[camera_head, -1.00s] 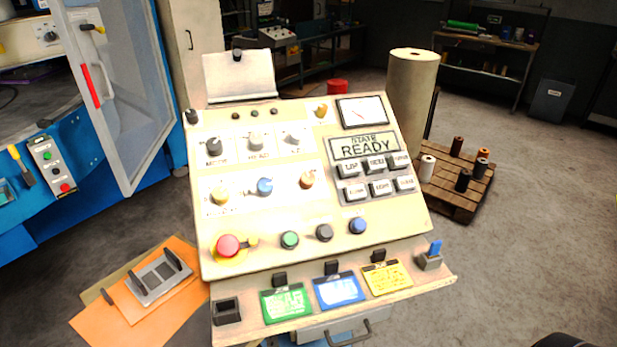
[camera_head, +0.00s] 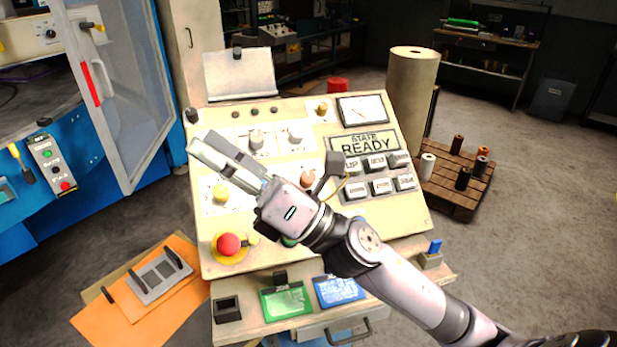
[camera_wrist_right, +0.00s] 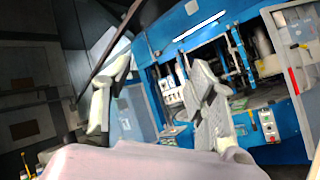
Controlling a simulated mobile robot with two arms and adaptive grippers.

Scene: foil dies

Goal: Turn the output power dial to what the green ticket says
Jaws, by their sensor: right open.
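The control console (camera_head: 215,262) has a sloped cream panel with several dials. Their labels are too small to read, so I cannot tell which is the output power dial. A grey dial (camera_head: 256,140) and another grey dial (camera_head: 294,133) show in the upper row; the left one there is hidden behind my right gripper (camera_head: 202,143). Below, a yellow dial (camera_head: 221,192) and an orange dial (camera_head: 308,178) show; the blue one is hidden. The gripper is open and empty in front of the panel's left part. The green ticket (camera_head: 287,301) lies on the front ledge, its writing unreadable.
A blue ticket (camera_head: 339,290) lies beside the green one; my arm hides the yellow one. A red emergency button (camera_head: 229,244) sits at lower left. The display (camera_head: 363,145) reads READY above several grey keys. The wrist view shows a blue machine (camera_wrist_right: 285,152).

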